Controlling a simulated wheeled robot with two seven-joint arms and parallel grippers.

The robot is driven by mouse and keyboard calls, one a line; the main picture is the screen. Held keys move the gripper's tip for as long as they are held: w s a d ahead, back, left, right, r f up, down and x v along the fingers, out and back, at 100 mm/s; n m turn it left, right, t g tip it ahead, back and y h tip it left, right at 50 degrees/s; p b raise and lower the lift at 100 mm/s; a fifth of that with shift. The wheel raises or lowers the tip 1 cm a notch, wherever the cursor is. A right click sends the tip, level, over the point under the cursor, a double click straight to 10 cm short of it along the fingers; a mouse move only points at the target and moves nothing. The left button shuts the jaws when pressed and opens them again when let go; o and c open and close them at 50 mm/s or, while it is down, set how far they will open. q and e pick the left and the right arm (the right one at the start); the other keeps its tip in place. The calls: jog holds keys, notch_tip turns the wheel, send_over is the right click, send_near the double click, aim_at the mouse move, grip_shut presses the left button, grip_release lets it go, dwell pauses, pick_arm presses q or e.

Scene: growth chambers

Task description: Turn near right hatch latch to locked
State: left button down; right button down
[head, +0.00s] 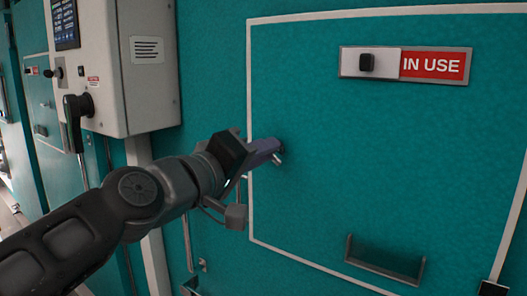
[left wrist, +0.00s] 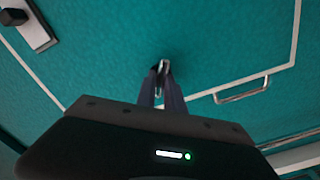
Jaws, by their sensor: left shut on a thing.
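The teal hatch (head: 390,150) fills the right of the head view, outlined by a pale seam. My left gripper (head: 276,152) reaches in from the left and is shut at the hatch's left side, on the small metal latch (head: 278,159). The latch mostly hides behind the fingers. In the left wrist view the fingers (left wrist: 162,85) close on the latch (left wrist: 163,68), whose metal end shows between their tips. I cannot tell the latch's exact angle. My right gripper is in neither view.
A slider sign reading IN USE (head: 405,65) is on the hatch's upper part. A handle (head: 385,265) sits low on the hatch. A grey control box (head: 115,65) with a black lever (head: 76,115) juts out at the left, above my arm. The hatch's middle is clear.

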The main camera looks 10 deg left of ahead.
pick_arm(q)
jog(key=shift+f+n+p, duration=0.15)
jog(key=shift+n+p, duration=0.25)
jog(key=shift+n, duration=3)
jog(key=c, duration=1.4)
grip_release()
jog(key=shift+c, duration=0.2)
jog(key=shift+s+a, duration=0.1)
jog(key=shift+a, duration=0.05)
jog(key=b+v, duration=0.1)
jog(key=v, duration=0.6)
jog(key=shift+s, duration=0.25)
